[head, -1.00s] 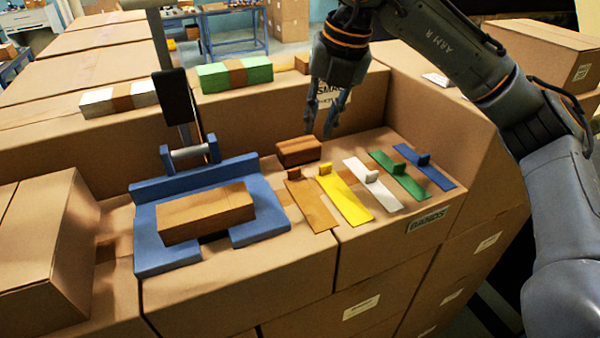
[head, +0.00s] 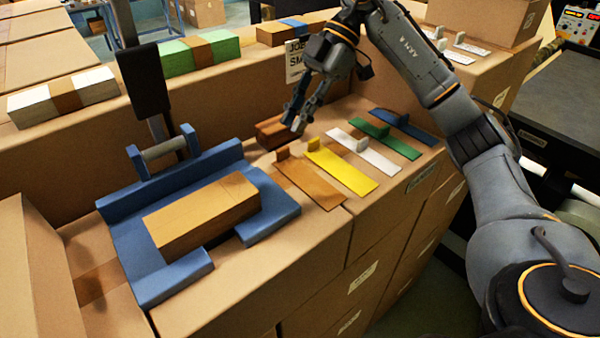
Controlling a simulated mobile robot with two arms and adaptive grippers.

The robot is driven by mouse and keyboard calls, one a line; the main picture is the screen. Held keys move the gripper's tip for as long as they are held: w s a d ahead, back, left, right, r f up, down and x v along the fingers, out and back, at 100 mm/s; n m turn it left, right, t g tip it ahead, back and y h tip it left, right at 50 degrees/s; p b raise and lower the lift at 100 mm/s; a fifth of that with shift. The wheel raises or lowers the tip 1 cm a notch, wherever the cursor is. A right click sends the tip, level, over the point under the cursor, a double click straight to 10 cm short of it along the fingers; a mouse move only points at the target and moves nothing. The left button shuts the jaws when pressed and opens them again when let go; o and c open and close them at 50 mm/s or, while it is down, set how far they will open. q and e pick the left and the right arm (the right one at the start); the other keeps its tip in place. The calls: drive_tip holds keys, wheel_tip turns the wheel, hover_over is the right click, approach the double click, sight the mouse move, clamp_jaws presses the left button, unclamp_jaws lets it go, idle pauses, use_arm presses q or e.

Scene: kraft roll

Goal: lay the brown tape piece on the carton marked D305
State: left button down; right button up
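The brown tape piece (head: 312,184) lies flat at the left end of a row of coloured strips, with a small upright brown tab (head: 283,152) at its far end. My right gripper (head: 295,119) is open and empty, pointing down above and behind that tab, close to a small brown block (head: 268,134). A small kraft carton (head: 203,215) lies in a blue jig (head: 175,284). I cannot read D305 on any carton. My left gripper is out of view.
Yellow (head: 345,172), white (head: 365,151), green (head: 388,139) and blue (head: 407,127) strips with tabs lie right of the brown one. A dark lever (head: 145,80) stands behind the jig. Banded stacks, one of them green (head: 184,58), line the back ledge.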

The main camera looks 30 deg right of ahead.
sight(275, 163)
drive_tip(key=shift+s+a+f+p, duration=0.2)
drive_tip(key=shift+a+f+p, duration=0.1)
drive_tip(key=shift+f, duration=0.25)
drive_tip(key=p+x, duration=0.1)
drive_tip(key=x, duration=0.2)
drive_tip(key=shift+f, duration=0.3)
drive_tip(key=shift+a+f, duration=0.15)
drive_tip(key=shift+a, duration=0.05)
clamp_jaws()
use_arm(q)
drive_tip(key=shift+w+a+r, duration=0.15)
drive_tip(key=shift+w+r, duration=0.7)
